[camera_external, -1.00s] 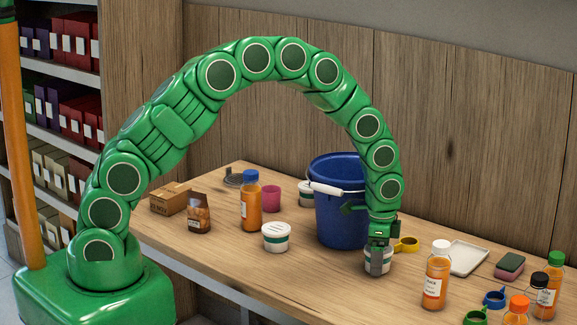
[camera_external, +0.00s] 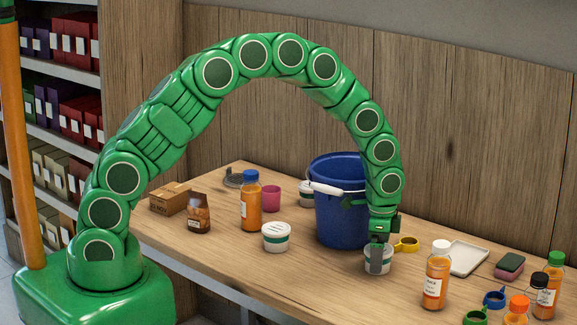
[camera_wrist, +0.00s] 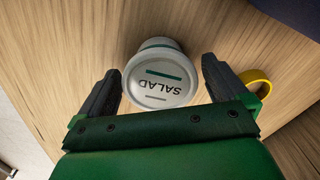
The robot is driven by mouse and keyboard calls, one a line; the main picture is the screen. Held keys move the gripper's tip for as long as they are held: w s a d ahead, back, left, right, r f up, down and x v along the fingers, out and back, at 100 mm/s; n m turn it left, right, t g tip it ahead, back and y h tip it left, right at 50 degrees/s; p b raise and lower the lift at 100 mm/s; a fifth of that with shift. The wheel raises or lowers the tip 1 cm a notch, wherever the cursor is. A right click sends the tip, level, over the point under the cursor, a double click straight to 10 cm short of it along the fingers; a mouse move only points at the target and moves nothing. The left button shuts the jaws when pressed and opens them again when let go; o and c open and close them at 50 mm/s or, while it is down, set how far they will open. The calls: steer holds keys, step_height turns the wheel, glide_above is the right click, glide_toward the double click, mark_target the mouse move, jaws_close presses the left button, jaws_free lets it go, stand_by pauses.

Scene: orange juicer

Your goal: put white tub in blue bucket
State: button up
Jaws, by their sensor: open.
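A white tub (camera_external: 385,267) with a lid marked SALAD stands on the table in front of the blue bucket (camera_external: 335,222). In the wrist view the tub (camera_wrist: 160,82) lies between the two dark fingers of my gripper (camera_wrist: 160,66), with a gap to the right finger and the left finger close to its rim. My gripper (camera_external: 377,259) points down at the tub and is open. In the external view a finger hides part of the tub. The bucket stands upright with its white-gripped handle to the left; its inside is mostly hidden.
Two more white tubs stand left of the bucket, one in front (camera_external: 276,238) and one behind (camera_external: 305,195). A yellow ring-shaped item (camera_external: 407,244) is close right of my gripper. An orange bottle (camera_external: 437,276) and a white tray (camera_external: 466,257) are further right.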

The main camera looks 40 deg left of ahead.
step_height(320, 180, up, 11)
steer(key=shift+f, duration=0.15)
stand_by(0.5)
step_height(320, 180, up, 5)
steer(key=f+n, duration=0.8)
steer(key=n, duration=0.1)
steer(key=f+n, duration=0.4)
steer(key=n, duration=0.1)
steer(key=shift+w+a, duration=0.35)
steer(key=f, duration=0.3)
steer(key=s+f, duration=0.1)
steer(key=shift+d+f, duration=0.15)
steer(key=shift+d, duration=0.15)
steer(key=shift+f, duration=0.45)
